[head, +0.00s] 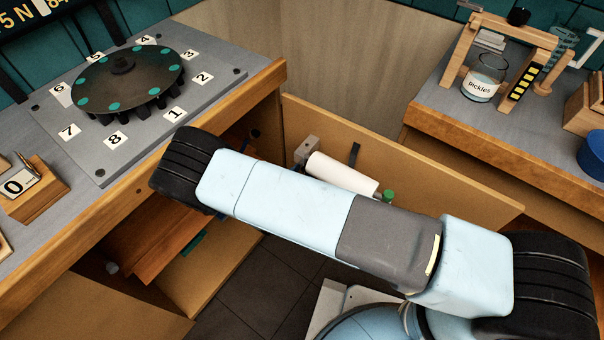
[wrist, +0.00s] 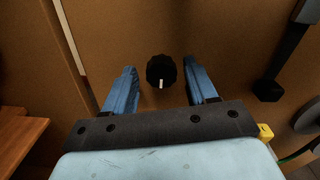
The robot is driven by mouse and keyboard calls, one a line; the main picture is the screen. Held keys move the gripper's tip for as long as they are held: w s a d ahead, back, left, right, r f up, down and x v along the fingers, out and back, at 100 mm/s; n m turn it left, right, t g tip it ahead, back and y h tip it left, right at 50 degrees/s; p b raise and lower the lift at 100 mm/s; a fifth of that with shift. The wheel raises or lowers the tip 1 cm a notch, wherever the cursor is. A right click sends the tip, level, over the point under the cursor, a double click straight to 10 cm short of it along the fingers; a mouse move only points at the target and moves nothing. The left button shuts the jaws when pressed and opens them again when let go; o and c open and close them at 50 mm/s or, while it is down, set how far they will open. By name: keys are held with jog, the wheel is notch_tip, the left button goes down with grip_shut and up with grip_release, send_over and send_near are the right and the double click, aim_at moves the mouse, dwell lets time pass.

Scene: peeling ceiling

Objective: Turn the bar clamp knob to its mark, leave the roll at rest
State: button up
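A black round knob (wrist: 161,72) with a white pointer line, pointing down in the picture, sits on a brown panel in the wrist view. My gripper (wrist: 161,80) is open, with one blue finger on each side of the knob and a gap on both sides. I cannot make out a mark around the knob. In the head view a white roll (head: 340,174) lies along the wooden panel beyond my arm, with a green piece (head: 388,196) at its right end. My arm hides the gripper and knob in the head view.
A dark bar (wrist: 290,45) stands out from the panel right of my gripper. A worktop with a numbered dial (head: 125,80) is at left. Another worktop at right holds a pickles jar (head: 483,82) and a wooden frame (head: 462,45). An open cabinet lies under the left worktop.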

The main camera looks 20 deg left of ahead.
jog(key=shift+o, duration=0.2)
jog(key=v, duration=1.4)
jog(key=shift+f, duration=0.1)
